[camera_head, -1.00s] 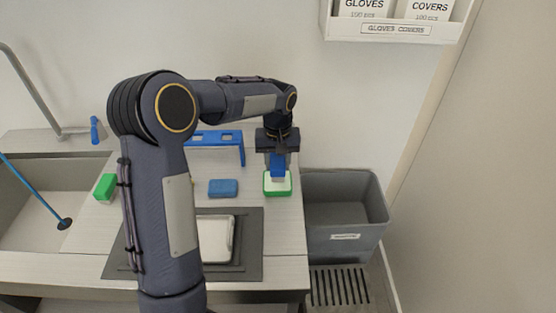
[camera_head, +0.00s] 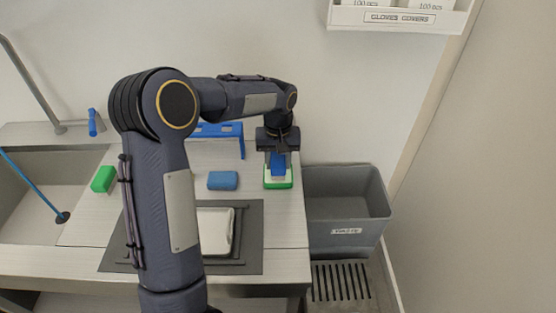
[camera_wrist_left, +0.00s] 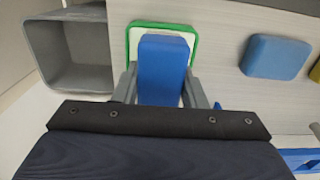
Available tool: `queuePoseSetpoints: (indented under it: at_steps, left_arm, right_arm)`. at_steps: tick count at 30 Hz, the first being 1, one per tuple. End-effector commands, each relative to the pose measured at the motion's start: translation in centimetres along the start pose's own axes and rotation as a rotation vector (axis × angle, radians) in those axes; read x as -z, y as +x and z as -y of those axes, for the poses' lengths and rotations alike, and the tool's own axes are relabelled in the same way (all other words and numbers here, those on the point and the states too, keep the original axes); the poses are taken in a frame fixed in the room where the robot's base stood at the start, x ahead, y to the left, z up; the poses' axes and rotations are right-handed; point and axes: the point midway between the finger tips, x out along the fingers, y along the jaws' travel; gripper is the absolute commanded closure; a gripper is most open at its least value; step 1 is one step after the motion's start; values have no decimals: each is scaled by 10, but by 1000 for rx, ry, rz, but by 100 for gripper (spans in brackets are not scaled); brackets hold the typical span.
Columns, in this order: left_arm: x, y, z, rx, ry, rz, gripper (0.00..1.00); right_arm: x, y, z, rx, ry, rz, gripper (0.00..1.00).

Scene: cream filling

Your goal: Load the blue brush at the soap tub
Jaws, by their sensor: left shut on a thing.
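My left gripper (camera_head: 278,158) is shut on the blue brush (camera_head: 278,164), whose blue body also shows between the fingers in the left wrist view (camera_wrist_left: 163,68). The brush is over the soap tub (camera_head: 278,183), a white tub with a green rim near the counter's right edge. The tub's green rim also shows around the brush in the left wrist view (camera_wrist_left: 190,30). The brush's lower end is at the tub's pale top; I cannot tell how deep it sits. My right gripper is not in view.
A blue sponge (camera_head: 223,180) and a green block (camera_head: 103,179) lie on the counter. A blue rack (camera_head: 217,130) stands behind. A white tray (camera_head: 214,230) rests on a dark mat (camera_head: 252,240). A grey waste bin (camera_head: 348,215) stands right of the counter; a sink (camera_head: 28,195) is left.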

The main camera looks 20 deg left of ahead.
Motion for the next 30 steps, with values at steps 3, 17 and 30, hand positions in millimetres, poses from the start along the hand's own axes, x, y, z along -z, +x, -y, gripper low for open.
queuePoseSetpoints:
  at_steps: [3,17,30]
  left_arm:
    - [0,1,0,0,0,0,80]
    - [0,7,0,0,0,0,80]
    - [0,10,0,0,0,0,80]
  right_arm:
    - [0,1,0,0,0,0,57]
    - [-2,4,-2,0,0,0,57]
    - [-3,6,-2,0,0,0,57]
